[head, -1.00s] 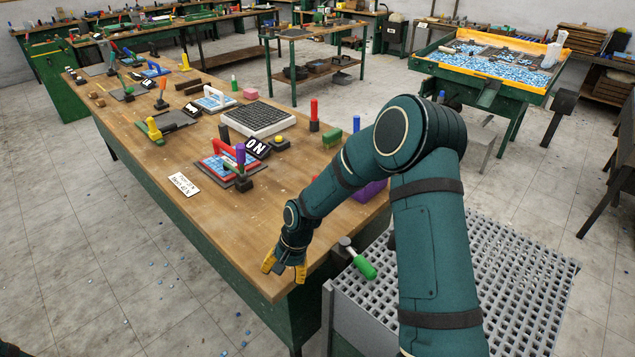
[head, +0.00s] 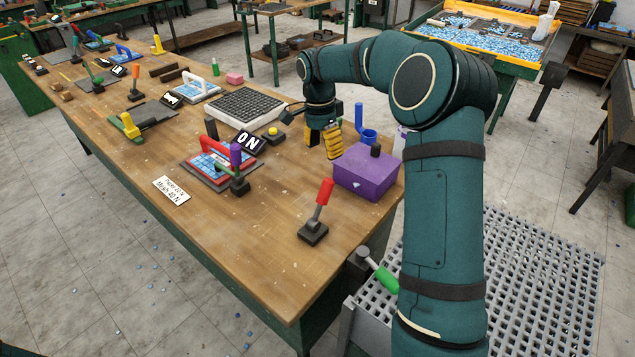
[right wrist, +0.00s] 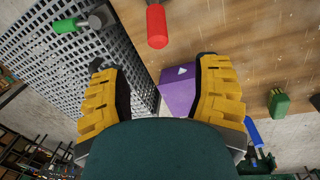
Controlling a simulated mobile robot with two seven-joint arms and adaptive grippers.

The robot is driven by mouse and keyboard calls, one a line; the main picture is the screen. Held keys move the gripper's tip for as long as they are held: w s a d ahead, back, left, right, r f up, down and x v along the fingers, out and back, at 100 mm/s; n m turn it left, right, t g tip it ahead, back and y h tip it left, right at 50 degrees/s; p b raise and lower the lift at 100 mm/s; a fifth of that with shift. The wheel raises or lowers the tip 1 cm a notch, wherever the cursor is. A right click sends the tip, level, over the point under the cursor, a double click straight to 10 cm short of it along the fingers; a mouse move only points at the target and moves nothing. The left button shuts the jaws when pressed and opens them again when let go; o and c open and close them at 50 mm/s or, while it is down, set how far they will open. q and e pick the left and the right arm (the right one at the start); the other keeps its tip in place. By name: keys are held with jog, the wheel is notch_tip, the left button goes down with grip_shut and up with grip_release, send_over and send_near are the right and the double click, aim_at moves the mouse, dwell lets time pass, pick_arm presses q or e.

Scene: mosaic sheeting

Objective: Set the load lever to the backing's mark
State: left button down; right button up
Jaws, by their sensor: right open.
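A black display (head: 250,141) reads "0N" beside a red-framed blue mosaic fixture (head: 196,178) with a red handle. Which is the load lever I cannot tell. A white card (head: 172,190) seems to read "Paper 20 N, Mesh 40 N". My right gripper (head: 322,143) is open and empty, pointing down just left of the purple box. My left gripper is not in view.
The purple box (head: 366,170) and a blue holder (head: 367,125) stand close right of my right gripper. A black grid tray (head: 247,108) and pink block (head: 234,78) lie behind. A green-handled crank (head: 385,278) sits by the grating.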

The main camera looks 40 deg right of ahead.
aim_at(328, 192)
jog(key=f, duration=0.4)
jog(key=s+f, duration=0.1)
jog(key=f, duration=0.4)
jog(key=s+f, duration=0.1)
jog(key=f, duration=0.3)
jog(key=shift+s+f+b, duration=0.1)
jog(key=shift+f+b, duration=0.15)
jog(key=shift+b, duration=0.05)
jog(key=shift+o, duration=0.2)
grip_shut()
